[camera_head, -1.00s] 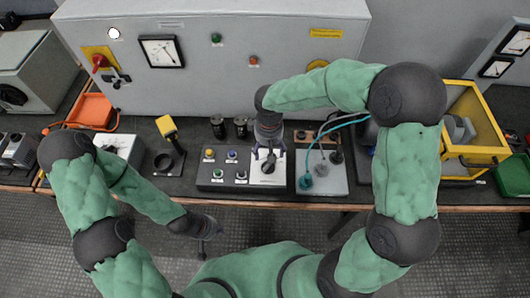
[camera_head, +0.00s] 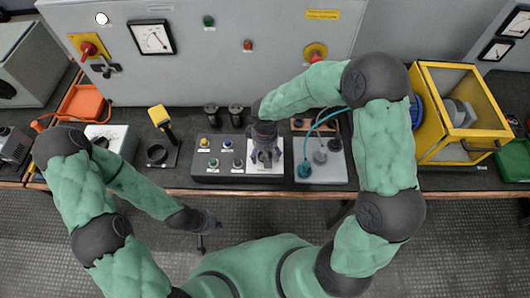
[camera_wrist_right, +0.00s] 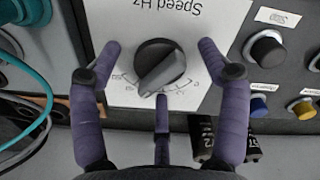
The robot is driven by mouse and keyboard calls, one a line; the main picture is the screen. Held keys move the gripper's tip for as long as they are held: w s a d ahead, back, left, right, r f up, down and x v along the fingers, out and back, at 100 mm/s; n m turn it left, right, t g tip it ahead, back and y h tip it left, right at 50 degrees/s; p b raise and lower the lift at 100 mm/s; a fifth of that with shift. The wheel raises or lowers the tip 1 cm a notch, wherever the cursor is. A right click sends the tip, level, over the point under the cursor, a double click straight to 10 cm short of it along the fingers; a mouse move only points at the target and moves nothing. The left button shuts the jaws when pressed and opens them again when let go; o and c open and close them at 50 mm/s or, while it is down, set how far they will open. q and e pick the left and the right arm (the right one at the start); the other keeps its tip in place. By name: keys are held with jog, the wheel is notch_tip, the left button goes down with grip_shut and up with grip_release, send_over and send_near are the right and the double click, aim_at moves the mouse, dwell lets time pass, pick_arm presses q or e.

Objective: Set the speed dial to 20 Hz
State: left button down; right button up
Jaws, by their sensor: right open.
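The speed dial (camera_wrist_right: 158,66) is a round black knob with a grey ridged grip on a white plate marked "Speed Hz", upside down in the right wrist view. Its ridge runs from upper right to lower left; the scale figures are too small to read. My right gripper (camera_wrist_right: 160,62) is open, with fingers on both sides of the dial and a third below it; I cannot tell whether they touch it. In the head view my right gripper (camera_head: 265,158) hides most of the dial over the white plate (camera_head: 258,169). My left gripper (camera_head: 204,224) hangs empty before the bench edge.
Several coloured buttons sit on the dark control box (camera_head: 205,176) left of the dial. A grey box (camera_head: 325,175) with a teal plug and cables stands on its right. A yellow-framed case (camera_head: 420,140) is further right. The large grey cabinet (camera_head: 220,75) rises behind.

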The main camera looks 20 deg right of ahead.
jog(key=c, duration=1.2)
jog(key=n+p, duration=0.1)
jog(key=n, duration=0.1)
jog(key=n+p, duration=0.2)
jog(key=shift+r+n, duration=0.2)
jog(key=shift+n, duration=0.1)
jog(key=shift+w+n+p, duration=0.15)
jog(key=shift+n+p, duration=1.2)
jog(key=shift+n, duration=0.95)
jog(key=shift+f, duration=0.1)
jog(key=o, duration=1.2)
